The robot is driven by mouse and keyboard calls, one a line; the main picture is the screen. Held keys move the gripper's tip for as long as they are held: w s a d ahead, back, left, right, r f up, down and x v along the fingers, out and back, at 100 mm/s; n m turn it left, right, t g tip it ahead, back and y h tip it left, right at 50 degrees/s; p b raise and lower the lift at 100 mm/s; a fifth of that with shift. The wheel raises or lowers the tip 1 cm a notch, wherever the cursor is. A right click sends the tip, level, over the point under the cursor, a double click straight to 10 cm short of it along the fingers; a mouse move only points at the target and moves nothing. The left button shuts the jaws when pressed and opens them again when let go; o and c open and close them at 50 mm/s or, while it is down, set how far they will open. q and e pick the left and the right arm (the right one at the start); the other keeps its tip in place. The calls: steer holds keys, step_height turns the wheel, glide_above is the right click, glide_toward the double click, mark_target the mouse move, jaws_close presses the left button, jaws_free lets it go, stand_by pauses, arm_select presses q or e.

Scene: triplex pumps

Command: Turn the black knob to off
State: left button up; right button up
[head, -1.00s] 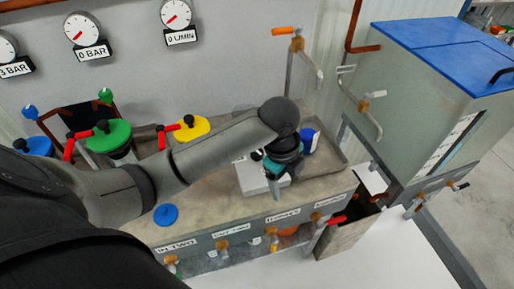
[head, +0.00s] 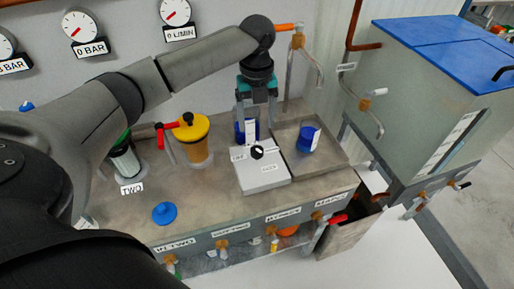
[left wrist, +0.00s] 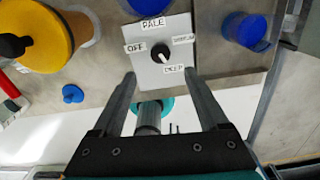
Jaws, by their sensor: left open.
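The black knob (head: 257,152) sits on top of a white box (head: 265,180) on the bench. In the left wrist view the knob (left wrist: 162,57) has labels around it: OFF at left, PALE at top, DEEP below and a blurred one at right. Its white mark seems to point to the lower right, away from OFF. My left gripper (head: 248,134) is open and empty, fingers pointing down, above and behind the box in the head view. In the left wrist view its fingertips (left wrist: 160,80) are spread, with the knob beyond them, apart. My right gripper is not in view.
A blue container (head: 240,131) stands behind the box, partly hidden by my fingers. Another blue container (head: 308,139) stands in the tray (head: 333,160) at right. A yellow-topped cylinder (head: 193,140) is left of the box. A blue lid (head: 165,213) lies in front.

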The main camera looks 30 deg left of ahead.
mark_target(257, 149)
arm_select(q)
step_height(257, 149, down, 10)
steer(key=shift+f+b, duration=0.1)
steer(key=shift+b, duration=0.85)
jaws_close()
